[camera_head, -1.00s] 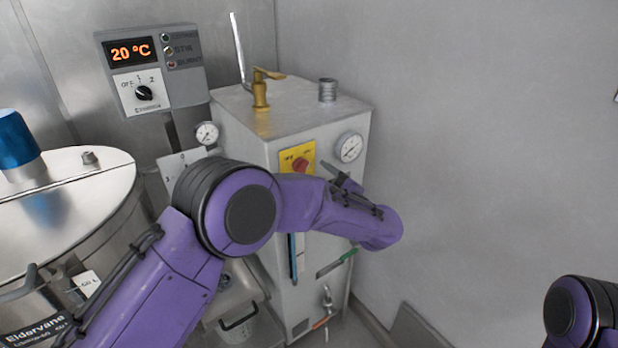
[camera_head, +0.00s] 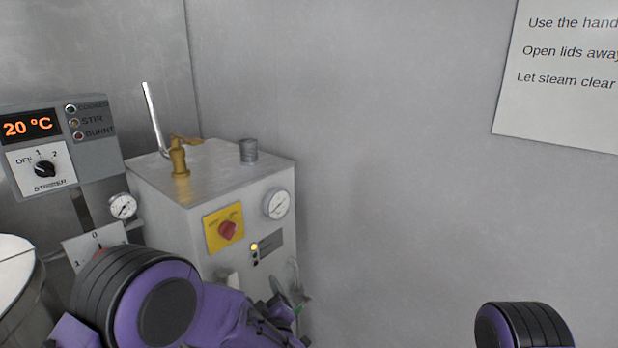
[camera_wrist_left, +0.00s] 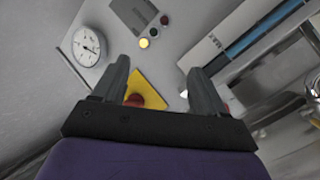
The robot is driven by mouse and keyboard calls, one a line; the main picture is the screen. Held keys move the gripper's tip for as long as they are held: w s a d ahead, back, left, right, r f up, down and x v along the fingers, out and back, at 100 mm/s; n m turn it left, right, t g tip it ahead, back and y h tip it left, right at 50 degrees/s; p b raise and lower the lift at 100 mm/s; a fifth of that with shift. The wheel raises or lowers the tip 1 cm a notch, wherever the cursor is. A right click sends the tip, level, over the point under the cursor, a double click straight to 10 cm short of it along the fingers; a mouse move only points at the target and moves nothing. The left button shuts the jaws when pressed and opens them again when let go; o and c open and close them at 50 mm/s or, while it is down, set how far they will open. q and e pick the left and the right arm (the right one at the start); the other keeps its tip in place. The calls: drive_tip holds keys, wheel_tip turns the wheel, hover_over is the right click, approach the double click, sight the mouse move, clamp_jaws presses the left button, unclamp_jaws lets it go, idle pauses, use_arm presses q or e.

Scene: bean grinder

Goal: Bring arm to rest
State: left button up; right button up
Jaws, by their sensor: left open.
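My left arm (camera_head: 165,310) comes in at the lower left of the head view, with its purple forearm across the lower front of the steel boiler cabinet (camera_head: 190,235). My left gripper (camera_wrist_left: 158,75) is open and empty in the left wrist view, its fingers apart in front of the cabinet face. The yellow plate (camera_head: 212,238) with a red knob (camera_head: 229,231) shows between and behind the fingers. I cannot tell of any contact. In the head view the gripper's fingertips are mostly hidden. Only a rounded joint of my right arm (camera_head: 522,326) shows; its gripper is out of view.
The cabinet carries a gauge (camera_head: 277,204), a brass valve (camera_head: 181,158) and a lit yellow lamp (camera_head: 254,247). A control box (camera_head: 92,165) reading 20 °C hangs left, above the kettle's rim (camera_head: 22,262). A sign (camera_head: 560,75) is on the right wall. The middle right is clear.

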use_arm(q)
drive_tip(key=s+a+f+m+g+h, duration=0.1)
drive_tip(key=s+a+f+m+g, duration=0.1)
drive_tip(key=s+a+f, duration=0.3)
drive_tip(key=s+a+f+m+g+h, duration=0.1)
drive_tip(key=s+f+h, duration=0.15)
drive_tip(key=f, duration=0.55)
drive_tip(key=s+a+f+g, duration=0.3)
drive_tip(key=s+f, duration=0.1)
drive_tip(key=s, duration=0.6)
drive_tip(key=s+a+f+m+g, duration=0.1)
drive_tip(key=s+a+f+g, duration=0.2)
drive_tip(key=s, duration=0.8)
drive_tip(key=s+a+f+g, duration=0.3)
drive_tip(key=s+a+f, duration=0.2)
drive_tip(key=s, duration=0.6)
drive_tip(key=shift+a+f+g, duration=0.2)
drive_tip(key=shift+f+g, duration=0.05)
drive_tip(key=shift+g, duration=0.05)
drive_tip(key=shift+y, duration=0.25)
